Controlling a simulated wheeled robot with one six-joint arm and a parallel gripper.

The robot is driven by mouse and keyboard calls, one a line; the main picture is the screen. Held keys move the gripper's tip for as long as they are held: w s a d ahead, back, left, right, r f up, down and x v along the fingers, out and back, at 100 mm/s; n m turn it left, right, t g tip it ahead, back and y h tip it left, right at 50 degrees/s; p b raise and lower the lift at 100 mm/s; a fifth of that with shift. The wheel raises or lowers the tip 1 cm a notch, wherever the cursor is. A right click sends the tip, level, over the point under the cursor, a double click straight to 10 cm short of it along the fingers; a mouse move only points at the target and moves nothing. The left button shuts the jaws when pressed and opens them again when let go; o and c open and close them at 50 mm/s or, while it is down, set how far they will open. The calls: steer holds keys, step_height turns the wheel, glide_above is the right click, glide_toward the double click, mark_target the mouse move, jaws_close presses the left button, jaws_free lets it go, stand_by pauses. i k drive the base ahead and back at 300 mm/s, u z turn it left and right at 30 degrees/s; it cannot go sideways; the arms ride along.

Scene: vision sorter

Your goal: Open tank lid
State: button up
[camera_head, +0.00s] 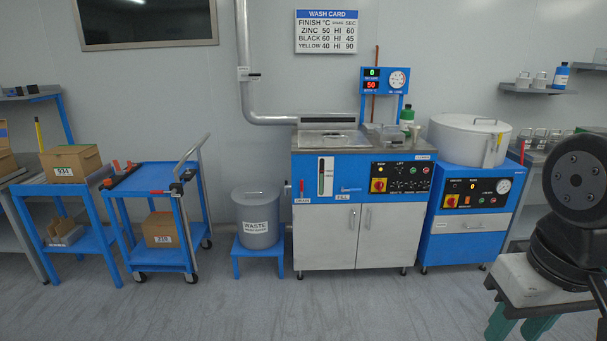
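The blue and white wash tank (330,215) stands against the back wall in the middle. A flat metal lid (330,139) lies across the left part of its top and looks closed, though it is seen at a shallow angle. Its handle is too small to make out. To the right stands a blue cabinet with a round white drum (465,138), its cover down. Black links of my arm show at the right edge. My gripper is out of view.
A waste bin (257,217) stands on a blue stool left of the tank. A blue cart (165,180) and a side table with boxes stand further left. The floor in front is clear.

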mark_target(332, 134)
steer(key=i, duration=2.9)
